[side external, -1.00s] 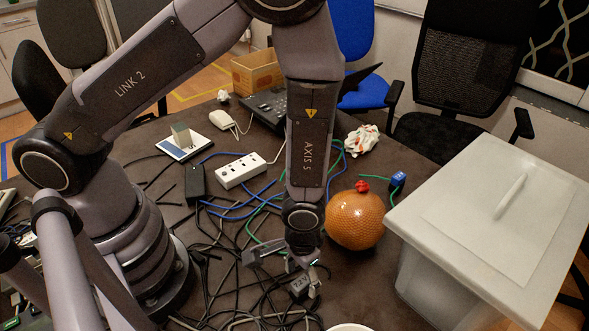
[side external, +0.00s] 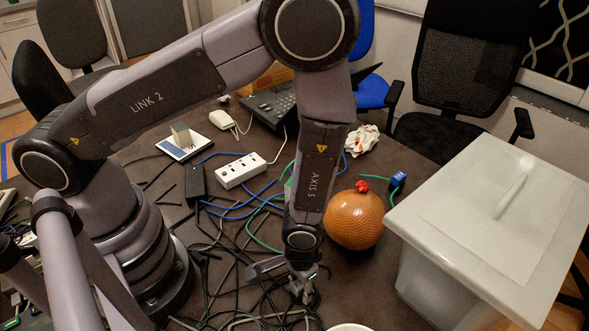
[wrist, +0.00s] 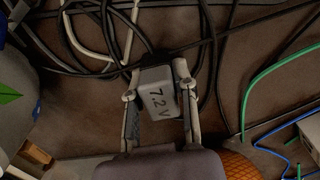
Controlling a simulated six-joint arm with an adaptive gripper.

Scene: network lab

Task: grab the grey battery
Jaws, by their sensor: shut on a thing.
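The grey battery (wrist: 157,92), marked "7.2 V", sits between the two fingers of my gripper (wrist: 158,82) in the wrist view. The fingers are shut on its two sides. Its far end lies close to dark cables; whether it touches them or the table is hard to tell. In the side external view my gripper (side external: 303,290) points down, low over the cable tangle, and the fingers largely hide the battery.
Black and grey cables (side external: 240,285) lie tangled around my gripper. An orange round object (side external: 354,220) stands close on the right, with a white lidded bin (side external: 500,225) beyond. A white power strip (side external: 240,170) and blue cables lie behind. A white rim (side external: 350,327) shows at the front edge.

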